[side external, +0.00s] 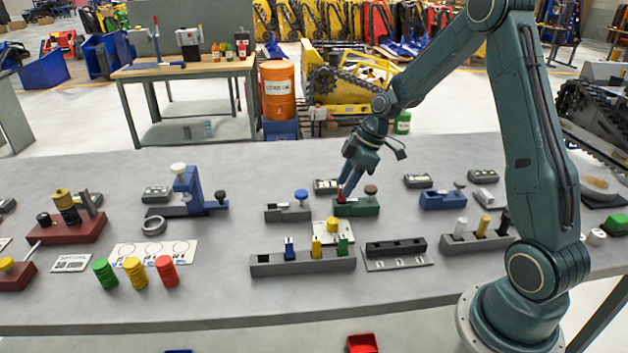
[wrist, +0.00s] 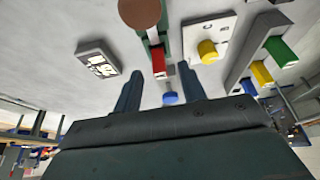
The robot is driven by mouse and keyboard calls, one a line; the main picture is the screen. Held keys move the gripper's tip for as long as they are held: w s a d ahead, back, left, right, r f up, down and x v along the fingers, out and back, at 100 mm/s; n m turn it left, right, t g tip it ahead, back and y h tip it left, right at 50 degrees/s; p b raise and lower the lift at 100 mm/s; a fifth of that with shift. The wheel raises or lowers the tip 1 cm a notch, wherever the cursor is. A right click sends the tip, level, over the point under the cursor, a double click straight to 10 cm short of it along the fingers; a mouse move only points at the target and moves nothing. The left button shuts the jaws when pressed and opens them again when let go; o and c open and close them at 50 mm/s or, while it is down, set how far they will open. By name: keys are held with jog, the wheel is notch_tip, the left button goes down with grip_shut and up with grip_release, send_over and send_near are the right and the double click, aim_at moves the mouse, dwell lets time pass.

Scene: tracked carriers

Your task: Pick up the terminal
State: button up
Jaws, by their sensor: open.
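A small red block, which looks like the terminal (side external: 340,192), stands at the left end of a green fixture (side external: 358,207) with a brown knob (side external: 371,190). It also shows in the wrist view (wrist: 158,62), upper middle, ahead of the gap between my fingers. My gripper (side external: 346,183) points down over this end of the fixture. In the wrist view its two fingers (wrist: 161,88) are apart, with nothing clearly held between them. Whether the fingers flank the red block or stop short of it, I cannot tell.
A grey rack (side external: 302,263) with blue, yellow and green blocks stands in front. A grey fixture with a blue knob (side external: 301,195) is to the left. A white plate with a yellow knob (side external: 333,226) and a black rack (side external: 396,247) are close by.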

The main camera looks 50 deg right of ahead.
aim_at(342, 187)
jog(key=shift+x, duration=1.55)
jog(key=shift+c, duration=0.2)
grip_shut()
